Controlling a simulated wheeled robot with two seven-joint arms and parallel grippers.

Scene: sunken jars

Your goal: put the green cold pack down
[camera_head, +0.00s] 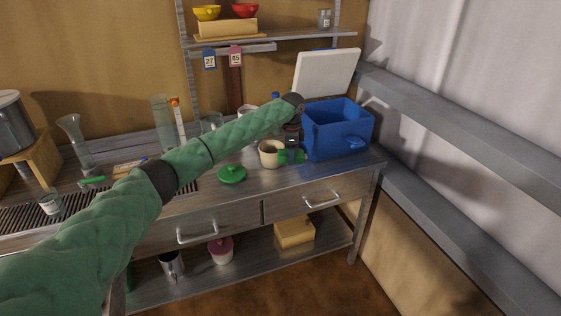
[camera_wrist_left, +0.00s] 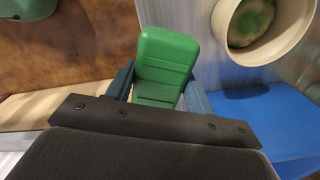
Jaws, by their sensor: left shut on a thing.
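The green cold pack (camera_wrist_left: 166,60) is held between the two fingers of my left gripper (camera_wrist_left: 160,92), which is shut on it. In the head view the cold pack (camera_head: 292,156) shows just right of the cream jar (camera_head: 267,155) and in front of the blue cooler box (camera_head: 345,137). I cannot tell whether the pack touches the bench. The wrist view shows the cream jar (camera_wrist_left: 229,32) open, with something green inside, at the upper right. The blue box (camera_wrist_left: 255,115) shows at the lower right. My right gripper is in neither view.
The box's white lid (camera_head: 327,73) stands open behind it. A round green lid (camera_head: 232,175) lies on the bench (camera_head: 305,175), left of the jar. Glassware stands along the back and left. A grey ledge (camera_head: 450,98) runs along the right wall. The bench's front right is clear.

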